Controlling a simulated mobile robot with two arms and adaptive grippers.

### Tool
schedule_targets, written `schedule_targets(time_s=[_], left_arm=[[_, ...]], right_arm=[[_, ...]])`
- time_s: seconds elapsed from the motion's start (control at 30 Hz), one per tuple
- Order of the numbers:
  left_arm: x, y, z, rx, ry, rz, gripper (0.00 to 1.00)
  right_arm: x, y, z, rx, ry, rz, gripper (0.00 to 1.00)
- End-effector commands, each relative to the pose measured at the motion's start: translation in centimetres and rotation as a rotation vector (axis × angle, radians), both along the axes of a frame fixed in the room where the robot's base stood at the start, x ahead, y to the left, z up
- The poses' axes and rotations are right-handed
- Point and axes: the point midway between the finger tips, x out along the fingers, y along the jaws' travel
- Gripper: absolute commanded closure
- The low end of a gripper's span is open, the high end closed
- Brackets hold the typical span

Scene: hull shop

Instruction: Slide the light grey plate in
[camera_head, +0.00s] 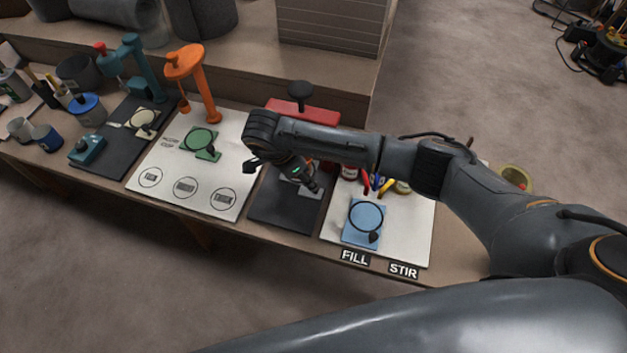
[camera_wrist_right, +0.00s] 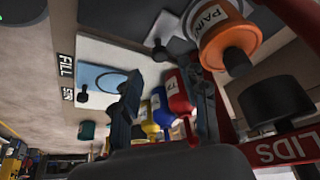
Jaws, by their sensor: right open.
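The light grey plate (camera_head: 311,191) lies on the dark mat (camera_head: 285,210), partly hidden by my right gripper. In the right wrist view a light grey plate (camera_wrist_right: 172,28) with a dark knob shows near the top. My right gripper (camera_head: 285,177) is over the dark mat, close to the plate, with its fingers apart. In the right wrist view the gripper (camera_wrist_right: 165,105) is open, with colored bottles visible beyond and between its fingers. I cannot tell whether a finger touches the plate. My left gripper is out of view.
A red stand (camera_head: 318,115) with a black knob rises behind the gripper. A blue plate with a ring (camera_head: 352,232) lies on the white board to the right. Small bottles (camera_wrist_right: 180,97) stand close by. A green ringed plate (camera_head: 199,142) and orange stand (camera_head: 207,90) are left.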

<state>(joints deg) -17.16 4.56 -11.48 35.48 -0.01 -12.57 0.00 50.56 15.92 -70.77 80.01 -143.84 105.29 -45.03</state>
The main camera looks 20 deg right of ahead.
Motion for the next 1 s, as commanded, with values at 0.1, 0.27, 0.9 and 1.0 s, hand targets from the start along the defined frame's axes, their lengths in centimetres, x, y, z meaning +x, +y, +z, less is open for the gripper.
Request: schedule_targets(time_s=[0.1, 0.27, 0.9, 1.0], left_arm=[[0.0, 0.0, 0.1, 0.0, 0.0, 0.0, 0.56], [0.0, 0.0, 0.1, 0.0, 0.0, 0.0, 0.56], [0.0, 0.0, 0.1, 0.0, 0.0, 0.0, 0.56], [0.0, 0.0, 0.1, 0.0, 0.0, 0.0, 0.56]], right_arm=[[0.1, -0.9, -2.2, -0.002, 0.003, -0.003, 0.56], [0.3, -1.7, -4.1, 0.0, 0.002, -0.001, 0.56], [0.4, -2.0, -5.0, 0.0, 0.0, 0.001, 0.97], [0.4, -2.0, -5.0, 0.0, 0.0, 0.001, 1.0]])
